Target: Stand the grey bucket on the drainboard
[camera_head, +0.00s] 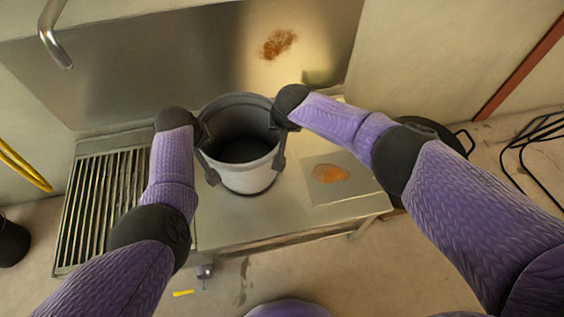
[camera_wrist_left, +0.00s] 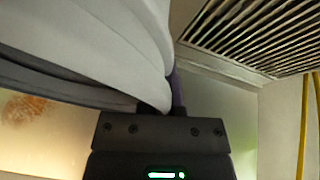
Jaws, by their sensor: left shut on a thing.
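The grey bucket (camera_head: 243,177) is upright between my two grippers, over the metal counter to the right of the drainboard. I cannot tell whether its base touches the counter. The slatted drainboard (camera_head: 92,207) is at the left and bare; its slats also show in the left wrist view (camera_wrist_left: 262,38). My left gripper (camera_head: 203,137) is shut on the bucket's left rim side. The bucket's pale wall (camera_wrist_left: 110,35) fills the upper left of the left wrist view. My right gripper (camera_head: 281,122) is at the bucket's right rim; its fingers are mostly hidden.
The counter (camera_head: 230,220) is clear in front of the bucket. A plate with an orange stain (camera_head: 330,174) lies to the right. A tap (camera_head: 55,40) hangs at the upper left. A yellow hose (camera_head: 22,166) is left of the drainboard, and a black round thing (camera_head: 440,130) stands right.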

